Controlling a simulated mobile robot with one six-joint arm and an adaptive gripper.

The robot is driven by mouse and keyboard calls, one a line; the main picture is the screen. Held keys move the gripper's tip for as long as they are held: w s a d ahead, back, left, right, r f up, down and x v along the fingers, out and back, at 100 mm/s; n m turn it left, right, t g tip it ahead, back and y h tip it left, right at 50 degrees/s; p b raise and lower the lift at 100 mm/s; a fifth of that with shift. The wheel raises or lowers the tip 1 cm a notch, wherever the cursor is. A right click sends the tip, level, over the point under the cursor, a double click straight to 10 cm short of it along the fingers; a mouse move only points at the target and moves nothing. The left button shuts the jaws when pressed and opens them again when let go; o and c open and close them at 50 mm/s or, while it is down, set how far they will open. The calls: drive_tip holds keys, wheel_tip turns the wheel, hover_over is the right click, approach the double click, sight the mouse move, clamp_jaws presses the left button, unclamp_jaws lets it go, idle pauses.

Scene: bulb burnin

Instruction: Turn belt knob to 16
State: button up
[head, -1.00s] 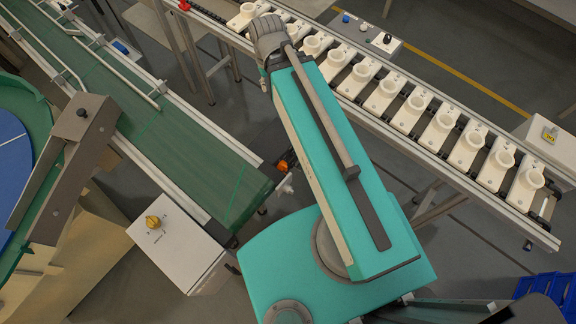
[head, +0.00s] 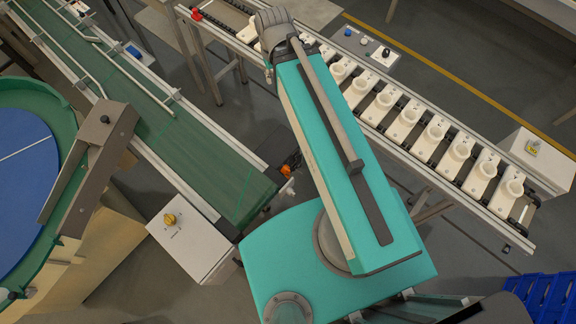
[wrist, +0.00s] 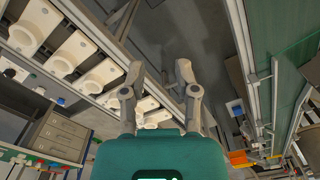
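The yellow belt knob (head: 170,219) sits on top of a white control box (head: 190,245) at the lower left of the head view, beside the end of the green belt (head: 180,130). Markings around the knob are too small to read. My gripper (wrist: 160,75) shows in the wrist view with its two fingers apart and nothing between them.
A conveyor with several white sockets (head: 435,130) runs across the upper right. A blue round table (head: 25,150) with a green rim stands at far left. A brown bracket (head: 95,165) stands beside the belt. Blue crates (head: 545,295) are at lower right.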

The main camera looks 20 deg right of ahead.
wheel_tip(320, 180, up, 4)
drive_tip(key=p, duration=0.3)
drive_tip(key=shift+r, duration=0.1)
drive_tip(key=shift+o, duration=1.2)
drive_tip(key=shift+d, duration=0.1)
